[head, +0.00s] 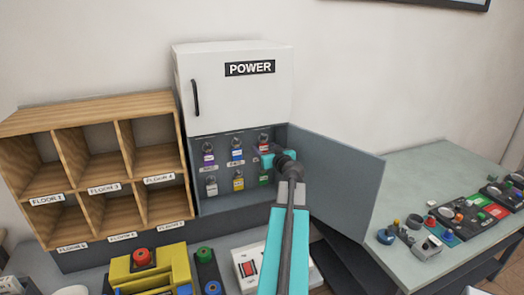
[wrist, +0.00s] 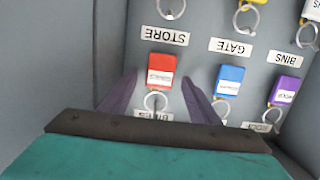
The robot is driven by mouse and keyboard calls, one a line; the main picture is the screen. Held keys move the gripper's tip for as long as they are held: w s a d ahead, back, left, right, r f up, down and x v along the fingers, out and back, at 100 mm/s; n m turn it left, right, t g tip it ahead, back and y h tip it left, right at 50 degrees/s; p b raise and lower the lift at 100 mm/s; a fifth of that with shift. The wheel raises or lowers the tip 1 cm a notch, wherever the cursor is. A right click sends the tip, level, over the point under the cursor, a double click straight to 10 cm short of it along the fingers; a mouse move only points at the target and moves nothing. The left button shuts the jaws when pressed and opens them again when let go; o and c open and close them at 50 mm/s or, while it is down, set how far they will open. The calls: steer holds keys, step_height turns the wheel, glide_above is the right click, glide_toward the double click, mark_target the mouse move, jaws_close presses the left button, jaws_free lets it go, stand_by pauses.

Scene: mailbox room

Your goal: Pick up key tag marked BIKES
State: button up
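The red key tag (wrist: 161,70) hangs from a ring on the cabinet's back panel, close to a partly covered label (wrist: 153,116) that seems to read BIKES. The tag's own small print is unreadable. It also shows at the right of the upper row in the head view (head: 264,139). My gripper (wrist: 160,80) is open, with one finger on each side of the red tag and a gap visible on both sides. In the head view my gripper (head: 268,160) reaches in front of the right-hand tags.
A blue tag (wrist: 229,80) hangs beside the red one, then a purple tag (wrist: 286,91). More tags hang in the other row. The open grey cabinet door (head: 335,180) stands right of my arm. Wooden pigeonholes (head: 100,150) stand at left.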

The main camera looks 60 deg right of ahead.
steer(key=c, duration=1.1)
steer(key=shift+r, duration=0.2)
steer(key=shift+r+b, duration=0.4)
steer(key=shift+s+a+r, duration=0.1)
steer(key=f+b+v, duration=0.1)
steer(key=b+v, duration=0.4)
steer(key=v, duration=0.3)
steer(key=shift+s+a, duration=0.3)
steer(key=shift+s, duration=0.1)
steer(key=b, duration=0.4)
steer(key=shift+s+a+f, duration=0.2)
steer(key=shift+s, duration=0.15)
steer(key=b, duration=0.3)
steer(key=shift+s+a+b, duration=0.25)
steer(key=shift+s+b, duration=0.1)
steer(key=shift+b, duration=0.05)
